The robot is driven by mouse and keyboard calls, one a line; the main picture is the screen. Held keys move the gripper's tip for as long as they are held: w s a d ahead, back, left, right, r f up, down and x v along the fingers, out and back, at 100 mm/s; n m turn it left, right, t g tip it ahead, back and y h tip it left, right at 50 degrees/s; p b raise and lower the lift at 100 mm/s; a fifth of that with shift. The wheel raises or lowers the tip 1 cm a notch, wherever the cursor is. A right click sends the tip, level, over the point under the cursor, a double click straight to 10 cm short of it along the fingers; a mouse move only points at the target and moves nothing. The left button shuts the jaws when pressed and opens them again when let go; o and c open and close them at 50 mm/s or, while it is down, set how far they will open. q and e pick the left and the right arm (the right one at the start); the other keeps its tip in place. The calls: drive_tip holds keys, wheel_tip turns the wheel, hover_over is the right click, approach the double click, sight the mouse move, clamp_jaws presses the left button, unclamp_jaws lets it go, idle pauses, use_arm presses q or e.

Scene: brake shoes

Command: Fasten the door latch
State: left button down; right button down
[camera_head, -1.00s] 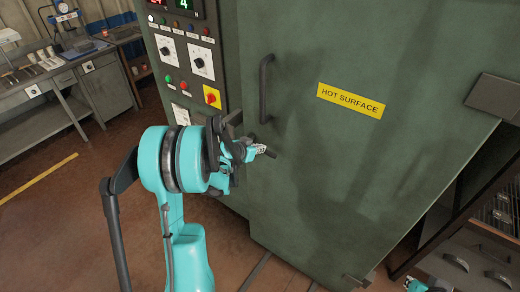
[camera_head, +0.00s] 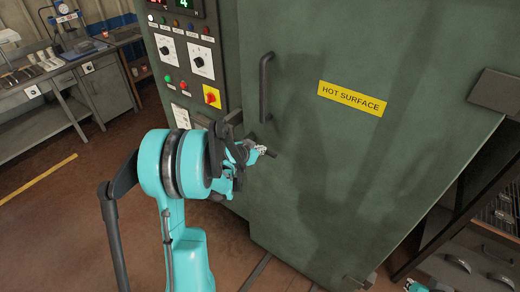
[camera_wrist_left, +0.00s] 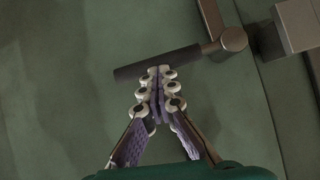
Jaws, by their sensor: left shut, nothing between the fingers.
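The green oven door (camera_head: 330,190) fills the middle of the head view, with a yellow HOT SURFACE label and a dark vertical handle (camera_head: 265,88). The latch lever (camera_wrist_left: 155,63) has a dark grip, lying nearly level across the left wrist view, and a metal pivot at its right end. My left gripper (camera_wrist_left: 158,72) is shut and empty, its fingertips at the lever's near edge; I cannot tell whether they touch. In the head view, the left gripper (camera_head: 262,150) partly hides the latch, with the dark lever tip (camera_head: 272,154) showing beyond it. A small part of my right arm shows at the bottom right.
A control panel (camera_head: 190,60) with knobs and buttons stands left of the door. A workbench (camera_head: 60,85) stands at the far left. The brown floor at lower left is open.

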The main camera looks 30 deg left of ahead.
use_arm(q)
drive_tip(key=shift+d+f, duration=0.1)
drive_tip(key=shift+f, duration=0.1)
drive_tip(key=a+f+m+t+y+b, duration=0.2)
drive_tip(key=a+f+m+y+b, duration=0.4)
drive_tip(key=f+b, duration=0.6)
drive_tip(key=shift+w+a+y+b, duration=0.2)
drive_tip(key=shift+w+y+b, duration=0.1)
drive_tip(key=shift+b, duration=3.65)
drive_tip(key=shift+a, duration=0.1)
